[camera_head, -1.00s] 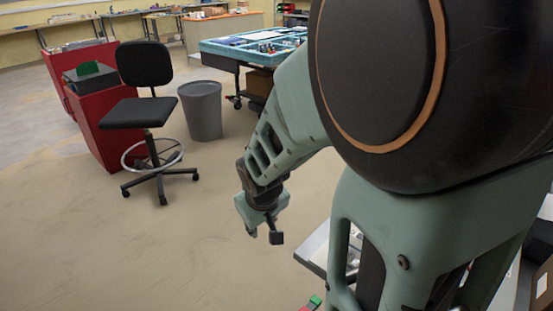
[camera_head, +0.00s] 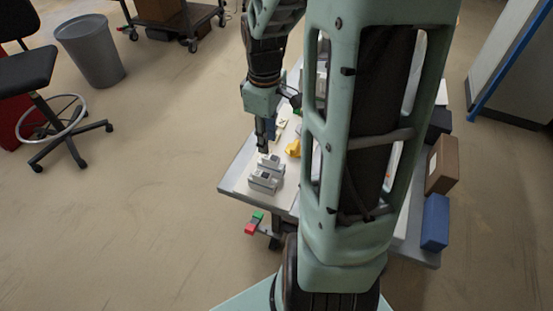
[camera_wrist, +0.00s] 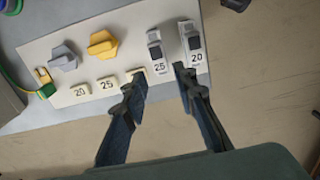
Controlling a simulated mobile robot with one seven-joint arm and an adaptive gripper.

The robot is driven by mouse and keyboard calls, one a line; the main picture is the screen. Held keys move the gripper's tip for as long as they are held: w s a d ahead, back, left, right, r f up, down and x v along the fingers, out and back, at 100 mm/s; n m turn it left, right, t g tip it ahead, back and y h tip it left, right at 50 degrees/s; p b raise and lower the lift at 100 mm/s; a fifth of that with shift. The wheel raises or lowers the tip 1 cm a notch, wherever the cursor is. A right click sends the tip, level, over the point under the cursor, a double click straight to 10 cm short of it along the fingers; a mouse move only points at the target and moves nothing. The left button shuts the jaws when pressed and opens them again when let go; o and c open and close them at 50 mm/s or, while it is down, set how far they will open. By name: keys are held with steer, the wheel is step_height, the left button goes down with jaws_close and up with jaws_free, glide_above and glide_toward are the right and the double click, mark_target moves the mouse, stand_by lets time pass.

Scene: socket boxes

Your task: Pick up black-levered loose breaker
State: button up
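Two light grey breakers stand side by side on a white board (camera_wrist: 45,45). The left breaker (camera_wrist: 157,62) is marked 25 and the right breaker (camera_wrist: 197,55) is marked 20; both show dark parts on top, and I cannot clearly tell their lever colours apart. They also show in the head view, one nearer (camera_head: 263,182) and one farther (camera_head: 270,162). My gripper (camera_wrist: 158,76) is open and empty, its fingers apart above the board's edge, close to the breakers. In the head view my gripper (camera_head: 264,148) hangs just behind the breakers.
A grey switch (camera_wrist: 64,56) and a yellow switch (camera_wrist: 103,44) sit farther left on the board, with number plates below. A yellow-green connector (camera_wrist: 45,83) lies at the board's left end. Boxes (camera_head: 441,165) stand at the table's right. A bin (camera_head: 90,50) and chair are left.

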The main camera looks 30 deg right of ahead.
mark_target(268, 156)
step_height(268, 156, down, 4)
steer(key=shift+a+f, duration=0.1)
steer(key=shift+f, duration=0.1)
steer(key=shift+f+b, duration=0.4)
steer(key=shift+f, duration=2.55)
jaws_close()
